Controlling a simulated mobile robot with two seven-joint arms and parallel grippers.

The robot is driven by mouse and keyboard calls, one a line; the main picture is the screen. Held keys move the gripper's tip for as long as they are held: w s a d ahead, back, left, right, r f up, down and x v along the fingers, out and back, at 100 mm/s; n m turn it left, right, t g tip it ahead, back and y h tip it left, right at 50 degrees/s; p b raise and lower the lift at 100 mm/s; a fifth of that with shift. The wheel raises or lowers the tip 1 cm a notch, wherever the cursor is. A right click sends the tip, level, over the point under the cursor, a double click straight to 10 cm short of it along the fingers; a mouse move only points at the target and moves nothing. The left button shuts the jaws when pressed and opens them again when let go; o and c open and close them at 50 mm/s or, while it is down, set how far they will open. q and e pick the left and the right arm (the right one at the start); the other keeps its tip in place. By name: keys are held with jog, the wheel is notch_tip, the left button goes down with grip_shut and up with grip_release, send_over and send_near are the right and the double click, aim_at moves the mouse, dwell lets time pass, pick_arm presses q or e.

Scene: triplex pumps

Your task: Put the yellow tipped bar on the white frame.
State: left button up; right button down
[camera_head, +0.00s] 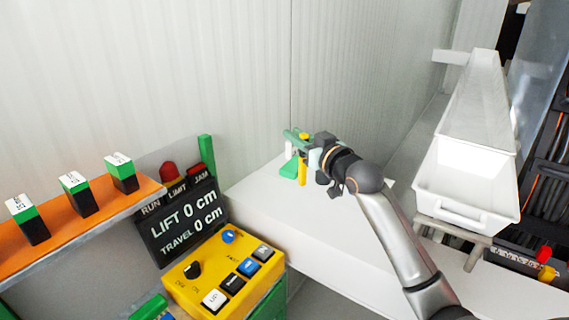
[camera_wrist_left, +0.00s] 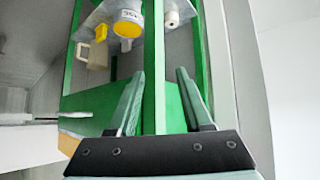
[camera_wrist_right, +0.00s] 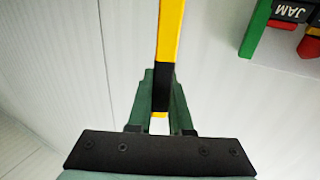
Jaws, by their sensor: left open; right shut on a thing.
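My right gripper (camera_head: 297,138) is shut on the yellow and black bar (camera_head: 303,173), above the white bench top (camera_head: 262,190). In the right wrist view the bar (camera_wrist_right: 170,35) runs up between the closed fingers (camera_wrist_right: 160,80), with a black band near them. A small white upright piece (camera_head: 289,148) and a green base (camera_head: 292,168) stand close to the bar; I cannot tell whether they touch it. I cannot pick out the white frame with certainty. My left gripper (camera_wrist_left: 162,75) is open, with a green post showing between its fingers, and is out of the head view.
A yellow control box (camera_head: 226,275) and a lift display (camera_head: 180,220) stand at the lower left. An orange shelf (camera_head: 60,232) holds several green and black blocks. A white bin (camera_head: 465,190) is at the right. The left wrist view shows a green rack (camera_wrist_left: 153,60) nearby.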

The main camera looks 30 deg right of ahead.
jog(key=w+f+b, duration=0.4)
jog(key=f+b, duration=0.1)
jog(key=f, duration=0.3)
jog(key=shift+w+f, duration=0.35)
jog(key=c, duration=1.3)
grip_release()
jog(key=shift+f, duration=0.25)
jog(key=o, duration=0.5)
jog(key=shift+c, duration=0.2)
jog(key=shift+r, duration=0.1)
